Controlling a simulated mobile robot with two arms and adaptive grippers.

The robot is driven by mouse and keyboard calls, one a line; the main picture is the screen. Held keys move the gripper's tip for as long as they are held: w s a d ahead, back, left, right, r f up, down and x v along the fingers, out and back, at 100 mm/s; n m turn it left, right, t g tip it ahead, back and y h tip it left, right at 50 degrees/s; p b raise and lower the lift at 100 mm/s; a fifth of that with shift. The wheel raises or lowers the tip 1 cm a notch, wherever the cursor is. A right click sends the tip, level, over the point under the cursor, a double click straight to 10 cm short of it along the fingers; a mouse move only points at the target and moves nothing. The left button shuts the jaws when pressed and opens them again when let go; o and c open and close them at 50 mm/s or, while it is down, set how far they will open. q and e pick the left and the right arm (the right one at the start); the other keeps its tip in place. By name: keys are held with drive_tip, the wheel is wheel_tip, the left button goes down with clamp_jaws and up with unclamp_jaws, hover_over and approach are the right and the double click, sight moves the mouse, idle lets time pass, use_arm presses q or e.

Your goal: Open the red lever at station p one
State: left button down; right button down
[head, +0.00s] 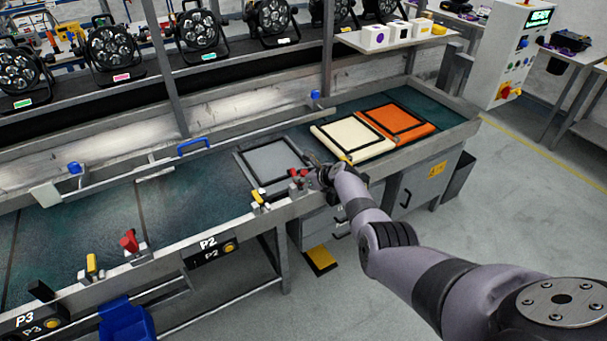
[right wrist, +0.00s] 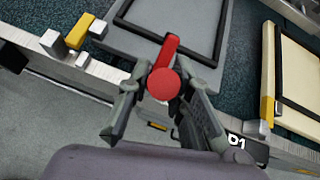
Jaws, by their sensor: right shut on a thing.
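The red lever (head: 297,174) stands on the front rail of the conveyor, beside the grey plate (head: 268,162). In the right wrist view the red lever (right wrist: 163,82) has a round red knob and sits between the two fingers. My right gripper (head: 318,177) reaches in from the right and is shut on it; the same gripper fills the middle of the right wrist view (right wrist: 165,84). A partly hidden station label (right wrist: 237,143) shows below right of the gripper. My left gripper is not in view.
A yellow lever (head: 259,197) stands left of the red one on the rail. Another red lever (head: 129,241) is at station P2. A cream panel (head: 350,139) and an orange panel (head: 398,121) lie to the right. Cabinets (head: 425,187) stand below the rail.

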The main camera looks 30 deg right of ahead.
drive_tip(key=shift+w+a+r, duration=0.1)
drive_tip(key=shift+w+r, duration=0.05)
drive_tip(key=shift+w, duration=0.1)
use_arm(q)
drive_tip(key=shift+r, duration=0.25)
use_arm(e)
drive_tip(key=shift+g, duration=0.3)
drive_tip(key=c, duration=1.4)
unclamp_jaws()
drive_tip(key=shift+s+d+r, duration=0.25)
drive_tip(key=shift+s+r, duration=0.15)
drive_tip(key=shift+s, duration=0.2)
drive_tip(key=shift+v, duration=5.2)
